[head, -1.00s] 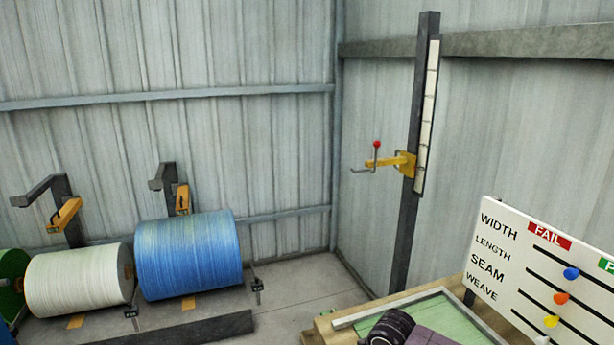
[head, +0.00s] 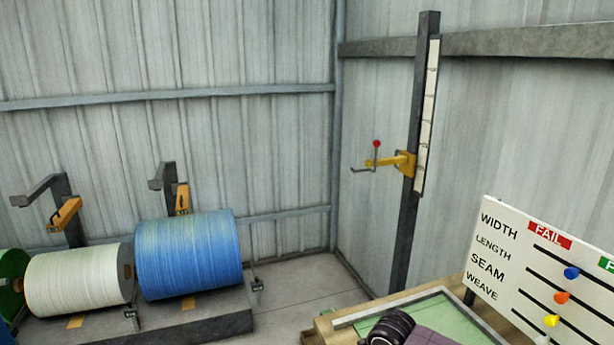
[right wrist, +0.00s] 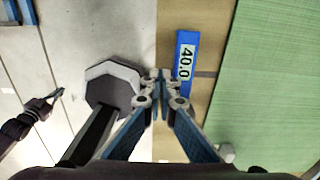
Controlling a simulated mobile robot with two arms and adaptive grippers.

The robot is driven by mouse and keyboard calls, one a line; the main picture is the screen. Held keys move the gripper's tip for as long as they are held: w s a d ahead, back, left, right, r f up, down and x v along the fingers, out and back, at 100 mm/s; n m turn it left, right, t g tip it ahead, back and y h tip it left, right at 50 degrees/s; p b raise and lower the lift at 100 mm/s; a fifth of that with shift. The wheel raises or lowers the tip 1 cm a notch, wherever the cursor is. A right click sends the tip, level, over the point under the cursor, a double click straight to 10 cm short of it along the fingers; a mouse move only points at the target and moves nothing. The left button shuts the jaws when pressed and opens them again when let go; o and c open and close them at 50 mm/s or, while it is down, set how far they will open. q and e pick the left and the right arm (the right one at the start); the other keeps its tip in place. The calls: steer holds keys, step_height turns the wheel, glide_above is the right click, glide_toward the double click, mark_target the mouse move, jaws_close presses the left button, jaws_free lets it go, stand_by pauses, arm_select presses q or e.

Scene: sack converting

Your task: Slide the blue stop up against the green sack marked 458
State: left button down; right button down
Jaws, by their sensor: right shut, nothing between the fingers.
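The blue stop (right wrist: 186,50), a bar with a label reading 40.0, sits on the tan board edge in the right wrist view. The green sack (right wrist: 275,90) lies to its right, with a strip of bare board between them. The green surface also shows in the head view (head: 452,316); I see no 458 mark. My right gripper (right wrist: 160,82) is shut and empty, with its tips just left of the stop; I cannot tell if they touch it. A small dark jointed shape, seemingly my left gripper (right wrist: 50,103), is far off at the left; its jaws are unclear.
A grey octagonal piece (right wrist: 112,85) lies below and left of my right gripper. In the head view, a slider board (head: 550,270) stands at the right, a dark post (head: 408,215) with a yellow bracket stands behind, and a blue roll (head: 188,255) is at the left.

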steer(key=shift+f+b, duration=1)
steer(key=shift+f, duration=0.05)
stand_by(0.9)
steer(key=shift+r, duration=0.3)
steer(key=shift+w+d, duration=0.2)
steer(key=shift+d, duration=0.35)
stand_by(0.5)
steer(key=shift+w+d, duration=0.1)
steer(key=shift+d, duration=0.2)
steer(key=shift+w+d+b, duration=0.35)
steer(key=shift+d+b, duration=0.05)
steer(key=shift+d, duration=0.5)
steer(key=shift+w+d+b, duration=0.3)
steer(key=shift+d+b, duration=0.05)
steer(key=shift+d, duration=0.5)
steer(key=shift+a, duration=0.15)
steer(key=shift+s+a, duration=0.3)
steer(key=shift+a, duration=0.4)
steer(key=shift+a+r, duration=0.1)
steer(key=shift+a, duration=0.05)
